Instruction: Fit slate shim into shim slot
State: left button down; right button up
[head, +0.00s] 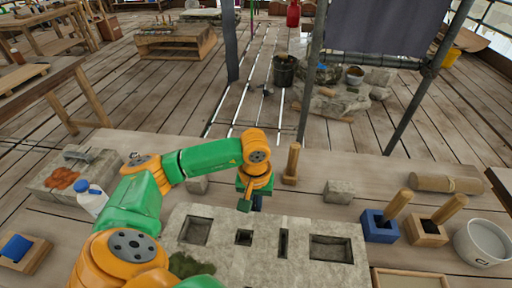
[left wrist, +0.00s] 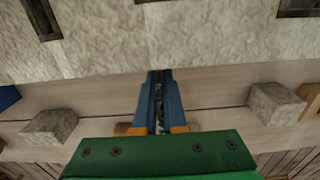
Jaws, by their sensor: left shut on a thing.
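The pale stone block (head: 228,262) lies at the front of the bench, with several recesses in its top. The narrow shim slot (head: 283,243) is right of its middle and looks empty. My left gripper (head: 256,203) is just behind the block's back edge, left of the slot. In the left wrist view its two blue fingers (left wrist: 158,78) are shut on a thin dark piece, apparently the slate shim (left wrist: 158,100). The shim is mostly hidden by the fingers, and its lower end cannot be made out. My right gripper is not in view.
Small stone cubes (head: 338,191) (head: 197,186) and an upright wooden peg (head: 291,164) stand behind the block. Blue (head: 380,226) and wooden (head: 426,230) holders with handles and a grey bowl (head: 483,242) are to the right. A white bottle (head: 92,198) is left.

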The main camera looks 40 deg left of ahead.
pick_arm(q)
notch_tip(320, 180, down, 3)
jog(key=shift+f, duration=0.15)
jog(key=shift+s+f, duration=0.15)
jog(key=shift+f, duration=0.2)
jog(key=c, duration=1)
grip_release()
